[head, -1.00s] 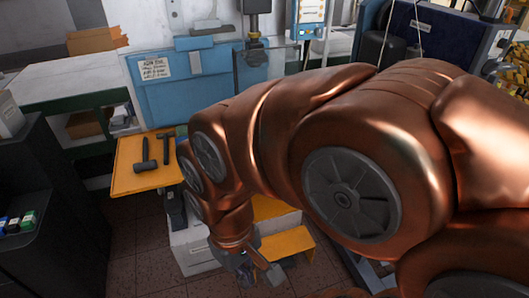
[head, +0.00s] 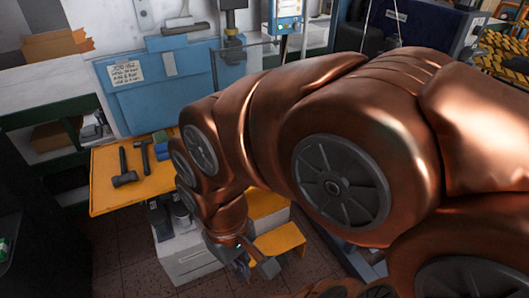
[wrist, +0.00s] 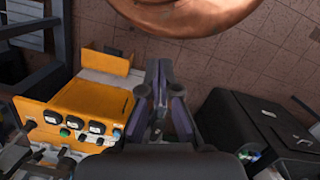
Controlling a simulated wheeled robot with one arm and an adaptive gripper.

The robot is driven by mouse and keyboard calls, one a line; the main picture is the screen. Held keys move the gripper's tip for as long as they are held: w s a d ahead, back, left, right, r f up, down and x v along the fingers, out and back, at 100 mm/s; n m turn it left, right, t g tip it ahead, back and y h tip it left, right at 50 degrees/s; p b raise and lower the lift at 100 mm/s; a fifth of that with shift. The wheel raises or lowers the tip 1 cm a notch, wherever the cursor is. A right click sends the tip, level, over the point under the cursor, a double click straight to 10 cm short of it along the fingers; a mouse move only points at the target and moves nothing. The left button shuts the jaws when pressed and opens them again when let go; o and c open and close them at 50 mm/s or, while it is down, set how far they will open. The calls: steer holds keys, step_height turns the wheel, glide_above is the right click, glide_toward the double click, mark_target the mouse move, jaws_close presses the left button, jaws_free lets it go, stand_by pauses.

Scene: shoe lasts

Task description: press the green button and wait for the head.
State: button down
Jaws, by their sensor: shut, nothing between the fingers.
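The yellow control panel (wrist: 92,102) is at left in the wrist view, with several dark round dials and a row of small knobs or buttons. In the head view my gripper (head: 262,264) hangs low beside a yellow surface (head: 278,240). My arm hides much of the machine. I cannot make out a head.
A blue machine (head: 155,95) with a paper note (head: 126,73) stands behind. A yellow table (head: 112,190) holds two dark hammers (head: 124,178). A black box (wrist: 235,125) is right of my gripper in the wrist view. Tiled floor (wrist: 195,55) is open beyond the fingers.

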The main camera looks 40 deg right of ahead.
steer(key=w+a+m+t+y, duration=0.35)
steer(key=w+m, duration=0.65)
steer(key=w, duration=0.7)
steer(key=w+d+m+t+y, duration=0.1)
steer(key=w+d+m+t, duration=0.1)
steer(key=w+d+m, duration=0.45)
steer(key=w+d+m+t, duration=0.2)
steer(key=w+d+m, duration=0.1)
steer(key=w+m, duration=0.55)
steer(key=w+d+f+m+t+h, duration=0.1)
steer(key=w+d+f+m, duration=0.1)
steer(key=w+d+m, duration=0.5)
steer(key=w+d+f+m+t+h, duration=0.1)
steer(key=w+d+f+m+t, duration=0.15)
steer(key=d, duration=0.75)
steer(key=s+d+f+m+h, duration=0.1)
steer(key=d+f+m+h, duration=0.1)
steer(key=d+m, duration=0.4)
steer(key=s+d+f+m+h, duration=0.2)
steer(key=d+f+m, duration=0.2)
steer(key=d, duration=1)
steer(key=m, duration=0.3)
steer(key=shift+d+f+h, duration=0.35)
